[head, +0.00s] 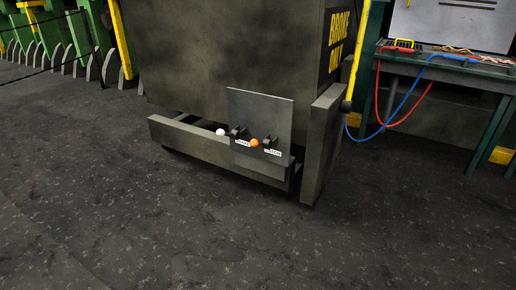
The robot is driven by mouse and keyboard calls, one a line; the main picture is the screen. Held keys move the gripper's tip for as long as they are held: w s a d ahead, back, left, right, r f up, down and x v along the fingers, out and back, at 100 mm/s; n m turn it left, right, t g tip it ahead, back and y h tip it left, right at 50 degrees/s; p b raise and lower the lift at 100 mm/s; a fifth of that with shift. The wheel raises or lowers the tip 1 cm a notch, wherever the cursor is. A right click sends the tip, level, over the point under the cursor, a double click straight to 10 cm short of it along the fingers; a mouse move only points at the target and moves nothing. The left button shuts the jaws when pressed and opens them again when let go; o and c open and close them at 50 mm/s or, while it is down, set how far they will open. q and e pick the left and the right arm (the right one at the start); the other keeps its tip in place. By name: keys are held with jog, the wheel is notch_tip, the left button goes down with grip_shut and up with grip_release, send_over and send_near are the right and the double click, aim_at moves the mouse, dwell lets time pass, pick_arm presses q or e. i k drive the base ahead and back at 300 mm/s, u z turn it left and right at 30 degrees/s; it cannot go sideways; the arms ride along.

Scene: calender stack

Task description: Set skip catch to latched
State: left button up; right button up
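A dark grey skip (230,60) stands on the floor, with yellow lettering on its right side that reads BROKE ONLY. A grey plate (262,108) is fixed upright at its lower front. On it are a left dark bracket (237,132) and a right dark bracket (269,142), each above a small white label; the right label (273,151) seems to read CATCH. An orange knob (254,143) sits just left of the right bracket. A white knob (220,132) sits left of the left bracket. I cannot tell the catch's exact setting. Neither of my grippers is in view.
The skip's grey base beam (190,143) and a thick upright slab (322,145) flank the plate. A green bench (440,68) with red and blue cables stands at the right. Green machinery (60,35) is at the back left. The front floor is clear.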

aim_at(254, 143)
jog(key=z, duration=0.3)
jog(key=k, duration=0.3)
jog(key=u, duration=1.35)
jog(key=i, duration=0.85)
jog(key=z, duration=0.6)
jog(key=i, duration=0.8)
jog(key=z, duration=0.85)
jog(key=i, duration=0.55)
